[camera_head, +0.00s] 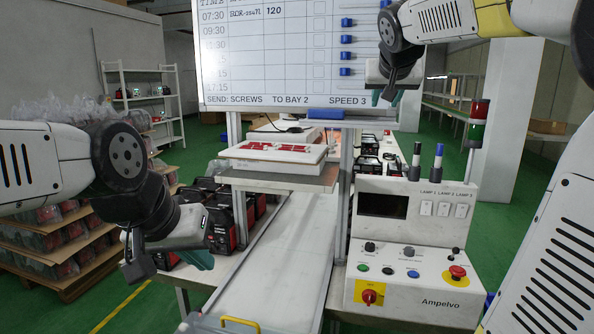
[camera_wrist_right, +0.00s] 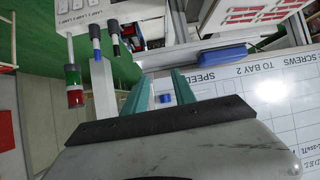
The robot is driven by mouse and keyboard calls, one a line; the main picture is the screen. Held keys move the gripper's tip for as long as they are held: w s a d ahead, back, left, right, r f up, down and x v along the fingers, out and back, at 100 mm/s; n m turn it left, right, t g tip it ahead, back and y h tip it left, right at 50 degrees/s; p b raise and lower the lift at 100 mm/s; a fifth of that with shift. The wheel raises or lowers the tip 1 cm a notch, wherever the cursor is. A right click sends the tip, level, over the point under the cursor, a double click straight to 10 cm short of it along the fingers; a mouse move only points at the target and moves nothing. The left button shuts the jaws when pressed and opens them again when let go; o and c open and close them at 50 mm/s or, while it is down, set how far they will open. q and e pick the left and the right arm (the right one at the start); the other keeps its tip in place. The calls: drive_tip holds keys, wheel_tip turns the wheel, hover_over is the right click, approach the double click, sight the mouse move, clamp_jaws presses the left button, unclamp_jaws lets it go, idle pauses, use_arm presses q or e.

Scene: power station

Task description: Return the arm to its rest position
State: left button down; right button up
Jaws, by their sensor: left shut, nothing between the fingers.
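My right arm comes in from the upper right of the head view. Its gripper (camera_head: 387,97) hangs in front of the whiteboard's lower right corner. In the right wrist view its two teal fingers (camera_wrist_right: 162,88) stand apart with nothing between them. My left arm comes in from the left of the head view. Its gripper (camera_head: 198,260) is low, beside the left edge of the conveyor, with the teal fingers shut and empty. The fingers are partly hidden by the gripper's own body.
The control panel (camera_head: 420,263) with buttons, a red emergency stop (camera_head: 457,272) and lamp posts stands at right. The conveyor (camera_head: 268,265) runs up the middle. Stacked shelves (camera_head: 50,262) with packed goods stand at left.

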drive_tip(key=s+a+f+n+g+y, duration=0.1)
drive_tip(key=s+a+f, duration=0.3)
drive_tip(key=s+f, duration=0.8)
drive_tip(key=s+a+f+n+g+y, duration=0.1)
drive_tip(key=s+a+f+g+y, duration=0.2)
drive_tip(key=s+f, duration=0.9)
drive_tip(key=s+a+g, duration=0.1)
drive_tip(key=s+a, duration=0.1)
drive_tip(key=s, duration=0.1)
drive_tip(key=shift+s+a+n+y, duration=0.15)
drive_tip(key=shift+s+n+y, duration=0.15)
drive_tip(key=shift+s+n, duration=0.1)
